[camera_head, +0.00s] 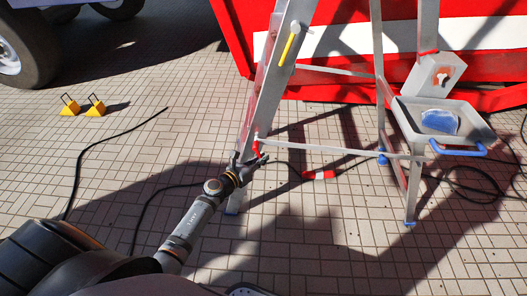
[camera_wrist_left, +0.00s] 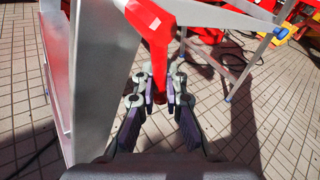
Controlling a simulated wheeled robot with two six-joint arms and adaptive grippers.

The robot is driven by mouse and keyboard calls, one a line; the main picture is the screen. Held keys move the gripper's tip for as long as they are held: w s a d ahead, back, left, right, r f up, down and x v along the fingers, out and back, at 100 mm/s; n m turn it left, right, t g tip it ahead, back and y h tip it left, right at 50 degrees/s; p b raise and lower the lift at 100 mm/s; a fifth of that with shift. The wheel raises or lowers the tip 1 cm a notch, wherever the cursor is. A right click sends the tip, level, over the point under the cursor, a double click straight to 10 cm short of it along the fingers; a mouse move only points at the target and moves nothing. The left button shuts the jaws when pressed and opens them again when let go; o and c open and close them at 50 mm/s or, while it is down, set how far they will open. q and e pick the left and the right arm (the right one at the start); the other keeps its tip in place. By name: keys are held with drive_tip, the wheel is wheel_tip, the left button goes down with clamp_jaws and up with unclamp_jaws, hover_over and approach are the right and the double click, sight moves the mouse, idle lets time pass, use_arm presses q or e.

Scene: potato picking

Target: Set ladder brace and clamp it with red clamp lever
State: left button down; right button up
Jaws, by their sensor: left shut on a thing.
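The aluminium ladder (camera_head: 265,95) stands upright on the paved ground. The ladder brace (camera_head: 335,150) is a thin silver bar running across from the near left leg to the right side; it also shows at the top of the left wrist view (camera_wrist_left: 215,14). The red clamp lever (camera_head: 256,148) sits at the brace's left end on the leg. In the left wrist view the lever (camera_wrist_left: 154,30) hangs down between the fingers. My left gripper (camera_head: 250,160) is shut on its lower end; the fingers (camera_wrist_left: 160,88) sit on both sides of it. My right gripper is in neither view.
A tray (camera_head: 484,133) with a blue cloth (camera_head: 440,121) is on the ladder's right side. Black cables (camera_head: 105,142) cross the paving. Yellow chocks (camera_head: 95,107) lie near a wheel (camera_head: 18,55). A red and white barrier (camera_head: 345,45) stands behind the ladder.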

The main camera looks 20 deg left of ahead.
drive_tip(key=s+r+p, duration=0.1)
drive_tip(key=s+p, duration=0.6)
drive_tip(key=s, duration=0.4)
use_arm(q)
drive_tip(key=a+m+g+y+p, duration=0.1)
drive_tip(key=a+m+y+p, duration=0.1)
drive_tip(key=p, duration=0.1)
drive_tip(key=s+a+m+g+y+p, duration=0.1)
drive_tip(key=m+g+y+p, duration=0.1)
drive_tip(key=p, duration=0.2)
drive_tip(key=shift+a, duration=0.35)
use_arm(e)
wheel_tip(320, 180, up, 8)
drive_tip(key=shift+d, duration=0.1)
use_arm(q)
drive_tip(key=c, duration=1.4)
unclamp_jaws()
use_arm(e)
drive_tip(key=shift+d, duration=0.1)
use_arm(q)
drive_tip(key=v, duration=1.2)
drive_tip(key=shift+s, duration=0.1)
